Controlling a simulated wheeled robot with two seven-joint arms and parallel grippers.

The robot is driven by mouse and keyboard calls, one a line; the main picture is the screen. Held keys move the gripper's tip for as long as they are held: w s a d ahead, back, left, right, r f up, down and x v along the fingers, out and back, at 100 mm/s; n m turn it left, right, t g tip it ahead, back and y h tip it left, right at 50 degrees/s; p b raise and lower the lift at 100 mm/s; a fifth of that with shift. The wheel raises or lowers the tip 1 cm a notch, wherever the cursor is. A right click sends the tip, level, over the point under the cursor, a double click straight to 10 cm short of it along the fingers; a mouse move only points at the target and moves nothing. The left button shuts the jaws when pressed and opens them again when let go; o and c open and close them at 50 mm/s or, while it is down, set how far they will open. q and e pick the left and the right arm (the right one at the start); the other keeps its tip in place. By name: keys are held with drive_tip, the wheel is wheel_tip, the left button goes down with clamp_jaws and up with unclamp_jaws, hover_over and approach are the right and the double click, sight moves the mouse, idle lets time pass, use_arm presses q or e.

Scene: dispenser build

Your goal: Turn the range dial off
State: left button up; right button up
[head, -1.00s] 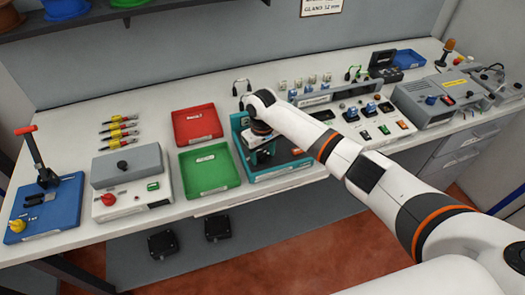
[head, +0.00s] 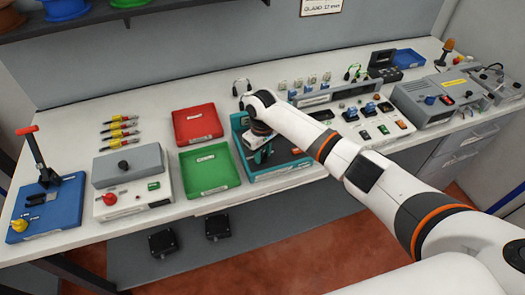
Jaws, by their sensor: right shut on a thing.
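My right arm reaches in from the right to the teal-framed unit (head: 281,170) at the middle of the bench. My right gripper (head: 262,153) points down over this unit and is shut. Its fingertips are small and dark here. What they hold is most likely the range dial, but the gripper and wrist hide it, so its setting cannot be read. My left gripper is not in view.
A green tray (head: 211,184) and a red tray (head: 216,124) lie left of the teal unit. A grey control box (head: 127,165) and a blue lever press base (head: 62,210) stand further left. Switch panels (head: 350,127) and a grey instrument (head: 424,112) stand to the right.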

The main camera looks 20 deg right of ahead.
drive_tip(key=n+p, duration=0.1)
drive_tip(key=n, duration=0.1)
drive_tip(key=shift+r+n, duration=0.15)
drive_tip(key=shift+n, duration=0.25)
drive_tip(key=n, duration=0.2)
drive_tip(key=shift+n, duration=0.4)
drive_tip(key=n, duration=0.5)
drive_tip(key=shift+p, duration=0.4)
drive_tip(key=n, duration=0.5)
drive_tip(key=shift+n, duration=0.4)
drive_tip(key=n+b, duration=0.1)
drive_tip(key=n, duration=0.4)
drive_tip(key=shift+n, duration=0.4)
drive_tip(key=o, duration=1)
drive_tip(key=shift+c, duration=0.2)
